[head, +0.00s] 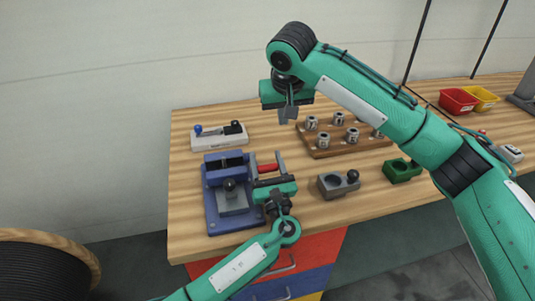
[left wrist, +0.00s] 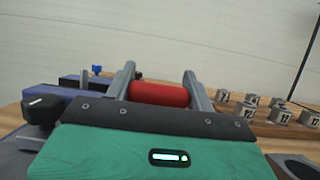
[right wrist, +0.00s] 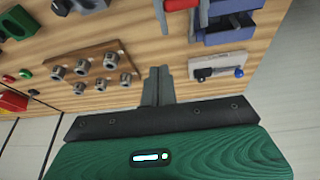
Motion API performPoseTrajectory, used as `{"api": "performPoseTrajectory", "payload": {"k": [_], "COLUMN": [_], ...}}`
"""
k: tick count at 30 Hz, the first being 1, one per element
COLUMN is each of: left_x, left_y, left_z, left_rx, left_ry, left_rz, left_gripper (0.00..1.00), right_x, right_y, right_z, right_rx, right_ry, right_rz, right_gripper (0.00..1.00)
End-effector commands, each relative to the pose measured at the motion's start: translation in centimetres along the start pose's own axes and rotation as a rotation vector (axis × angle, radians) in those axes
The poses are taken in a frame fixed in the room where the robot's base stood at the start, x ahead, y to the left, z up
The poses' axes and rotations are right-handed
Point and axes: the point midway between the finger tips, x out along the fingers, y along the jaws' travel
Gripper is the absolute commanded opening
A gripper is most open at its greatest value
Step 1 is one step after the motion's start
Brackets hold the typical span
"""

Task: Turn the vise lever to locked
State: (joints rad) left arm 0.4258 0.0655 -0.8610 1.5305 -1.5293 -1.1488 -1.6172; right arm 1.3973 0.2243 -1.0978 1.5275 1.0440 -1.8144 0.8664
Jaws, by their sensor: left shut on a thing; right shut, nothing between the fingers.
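The blue vise (head: 212,207) stands at the left front of the wooden bench, with a black knob (head: 230,185) on it. Its red lever grip (head: 266,168) lies on the vise's right side. My left gripper (head: 268,163) is shut on the red lever grip. In the left wrist view the red grip (left wrist: 158,94) lies crosswise between the two grey fingers. My right gripper (head: 288,114) is shut and empty above the back of the bench. The right wrist view shows its fingers (right wrist: 158,86) together. My left gripper hides part of the lever.
A white toggle-clamp plate (head: 220,142) sits behind the vise. A brown board (head: 325,152) with several numbered metal sockets lies right of it. A grey fixture (head: 335,187) and a green fixture (head: 400,171) stand to the right. Red (head: 457,102) and yellow bins are at the far right.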

Motion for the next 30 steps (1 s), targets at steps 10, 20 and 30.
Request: {"api": "performPoseTrajectory", "payload": {"k": [10, 20, 30], "left_x": [-0.1, -0.1, 0.0], "left_y": [-0.1, -0.1, -0.1], "left_z": [0.1, 0.1, 0.1], "left_rx": [-0.004, -0.004, -0.003], "left_ry": [0.0, -0.001, -0.001], "left_rz": [-0.002, -0.001, -0.001], "left_gripper": [0.13, 0.13, 0.13], "right_x": [-1.3, 5.5, 9.7], "right_y": [-4.0, -4.3, -4.4], "right_z": [1.0, 1.2, 3.5], "right_rx": [-0.058, -0.055, -0.056], "right_ry": [-0.029, -0.029, -0.026], "right_rz": [-0.069, -0.066, -0.067], "right_gripper": [0.0, 0.0, 0.0]}}
